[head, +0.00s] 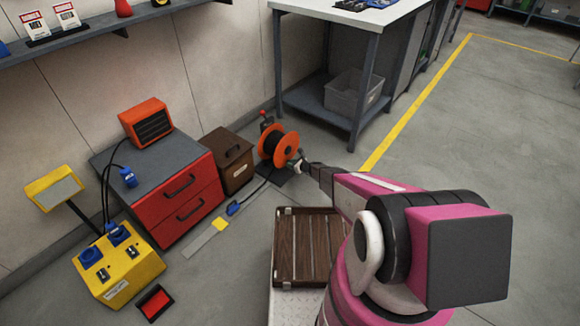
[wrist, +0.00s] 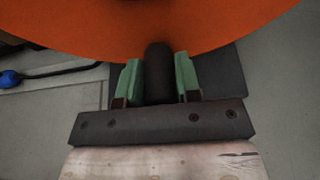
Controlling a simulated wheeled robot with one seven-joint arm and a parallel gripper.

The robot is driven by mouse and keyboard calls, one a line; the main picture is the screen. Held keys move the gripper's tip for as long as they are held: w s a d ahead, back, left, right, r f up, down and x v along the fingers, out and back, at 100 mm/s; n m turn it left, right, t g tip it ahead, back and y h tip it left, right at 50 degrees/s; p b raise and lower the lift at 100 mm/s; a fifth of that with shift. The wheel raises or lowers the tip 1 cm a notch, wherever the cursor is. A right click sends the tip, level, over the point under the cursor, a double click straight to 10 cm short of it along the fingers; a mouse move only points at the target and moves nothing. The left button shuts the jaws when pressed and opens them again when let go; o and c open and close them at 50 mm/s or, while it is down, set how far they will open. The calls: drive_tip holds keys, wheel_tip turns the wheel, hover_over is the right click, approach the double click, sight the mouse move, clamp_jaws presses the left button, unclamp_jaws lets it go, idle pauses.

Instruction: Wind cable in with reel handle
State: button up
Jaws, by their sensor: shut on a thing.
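The cable reel (head: 284,148) has orange flanges and stands on a dark base on the floor, beside the brown box. In the wrist view its orange flange (wrist: 100,32) fills the top. The dark reel handle (wrist: 158,72) sticks out from the flange toward me. My gripper (wrist: 158,82) is shut on the handle, with a green-padded finger on each side. In the head view my gripper (head: 303,165) is at the reel's right side. A dark cable (head: 256,192) runs from the reel to a blue plug (head: 234,208) on the floor.
A brown box (head: 229,160) and a red drawer cabinet (head: 180,195) stand left of the reel. A workbench (head: 345,22) is behind it. A slatted wooden tray (head: 312,250) is in front. A yellow power box (head: 118,265) stands at lower left. The floor at right is clear.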

sight(292, 157)
drive_tip(key=shift+w+d+f, duration=0.1)
drive_tip(key=shift+w+d, duration=0.3)
drive_tip(key=shift+w, duration=0.15)
drive_tip(key=shift+w+d+r, duration=0.3)
drive_tip(key=shift+w+d, duration=0.2)
drive_tip(key=shift+w, duration=0.2)
drive_tip(key=shift+w+d+r, duration=0.3)
drive_tip(key=shift+w+d, duration=0.2)
drive_tip(key=shift+w, duration=0.15)
drive_tip(key=shift+w+d+r, duration=0.45)
drive_tip(key=shift+w+r, duration=0.05)
drive_tip(key=shift+r, duration=0.1)
drive_tip(key=shift+w+d+r, duration=0.4)
drive_tip(key=shift+w+r, duration=0.1)
drive_tip(key=shift+r, duration=0.1)
